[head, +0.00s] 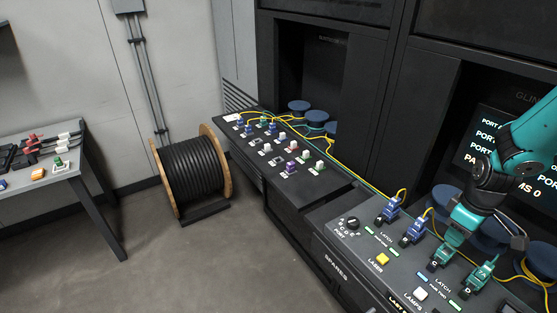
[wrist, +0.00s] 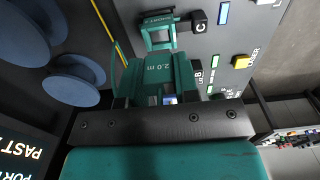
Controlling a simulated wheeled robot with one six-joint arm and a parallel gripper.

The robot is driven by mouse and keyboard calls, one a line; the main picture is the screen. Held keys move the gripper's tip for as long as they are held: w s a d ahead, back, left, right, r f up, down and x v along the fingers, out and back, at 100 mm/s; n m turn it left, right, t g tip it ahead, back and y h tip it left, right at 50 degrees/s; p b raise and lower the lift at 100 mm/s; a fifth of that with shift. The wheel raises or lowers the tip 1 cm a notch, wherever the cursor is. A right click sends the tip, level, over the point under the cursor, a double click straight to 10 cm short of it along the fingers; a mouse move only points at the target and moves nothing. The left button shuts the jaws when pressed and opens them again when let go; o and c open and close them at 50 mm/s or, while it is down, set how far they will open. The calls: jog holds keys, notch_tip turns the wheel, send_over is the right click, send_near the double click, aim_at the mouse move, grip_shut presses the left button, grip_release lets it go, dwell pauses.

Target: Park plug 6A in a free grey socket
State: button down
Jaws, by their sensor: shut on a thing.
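My gripper (head: 447,243) is at the port panel, low over the position marked C. In the wrist view my gripper (wrist: 158,102) is shut on a teal plug (wrist: 155,72) marked "2.0 m". The same teal plug (head: 441,258) shows below the gripper in the head view. A teal frame-like part (wrist: 158,30) lies beyond it, beside the C label. I cannot read 6A on the held plug, nor tell whether it is seated or lifted. Another teal plug (head: 482,274) stands at D. Blue plugs stand at A (head: 389,210) and B (head: 414,231).
The spares panel (head: 318,187) at the centre holds several blue, white, green and purple pieces; its grey sockets are too small to judge. Yellow fibres run along the back edge. A cable drum (head: 190,172) stands on the floor, and a side table (head: 45,180) is at left.

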jog(key=shift+r+p, duration=0.75)
jog(key=shift+r, duration=0.35)
